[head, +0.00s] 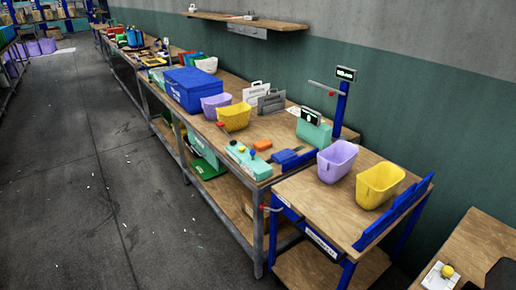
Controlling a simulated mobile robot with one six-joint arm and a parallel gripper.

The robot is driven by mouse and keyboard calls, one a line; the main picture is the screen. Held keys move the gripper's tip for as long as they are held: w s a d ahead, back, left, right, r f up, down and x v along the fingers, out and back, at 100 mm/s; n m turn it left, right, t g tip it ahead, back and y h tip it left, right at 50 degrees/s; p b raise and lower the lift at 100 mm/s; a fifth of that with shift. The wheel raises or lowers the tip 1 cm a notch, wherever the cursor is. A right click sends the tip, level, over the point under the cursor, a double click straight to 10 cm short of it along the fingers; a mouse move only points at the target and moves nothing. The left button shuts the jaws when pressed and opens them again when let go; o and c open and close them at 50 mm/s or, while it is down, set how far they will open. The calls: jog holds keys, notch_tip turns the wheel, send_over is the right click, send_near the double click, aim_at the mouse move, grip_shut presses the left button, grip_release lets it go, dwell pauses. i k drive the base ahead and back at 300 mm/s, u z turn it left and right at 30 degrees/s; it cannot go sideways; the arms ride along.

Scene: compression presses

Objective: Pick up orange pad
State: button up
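A small orange piece (262,145), which looks like the orange pad, lies on the long wooden workbench (283,128) in the head view. It is near the bench's near end, behind a mint-green device with coloured buttons (249,161) and left of a dark blue item (292,158). My gripper is not in view.
Yellow (233,117) and purple (214,106) bins and a blue box (195,91) stand farther along the bench. A nearer blue-legged table (320,205) holds a purple bin (337,161) and a yellow bin (379,186).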

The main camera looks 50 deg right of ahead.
aim_at(264, 144)
jog(key=z, duration=0.1)
jog(key=i, duration=0.95)
jog(key=u, duration=0.05)
